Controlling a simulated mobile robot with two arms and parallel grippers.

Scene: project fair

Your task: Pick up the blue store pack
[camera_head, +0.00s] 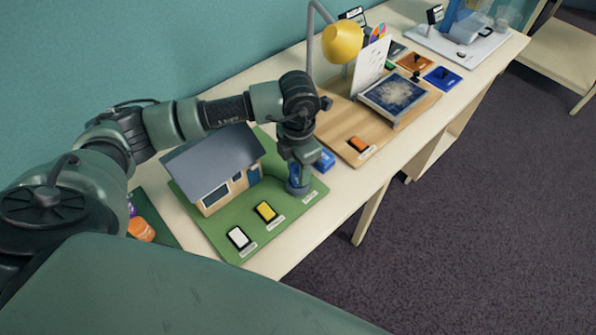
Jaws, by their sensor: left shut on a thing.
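My left gripper (297,187) points down at the right end of a green model-house board (227,233), shut, beside a small label. Blue shows between its parts, which fits the blue store pack, but the gripper hides most of it. I cannot tell whether the pack is clear of the board. A yellow pack (265,211) and a white pack (238,237) lie along the board's front, each by a label. My right gripper is not in view.
A model house (215,170) stands close behind the gripper. A small blue block (324,160) lies right of it. A wooden board (344,141) holds an orange pack (359,144) and a tilted panel (393,94). A yellow lamp (342,42) overhangs it.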

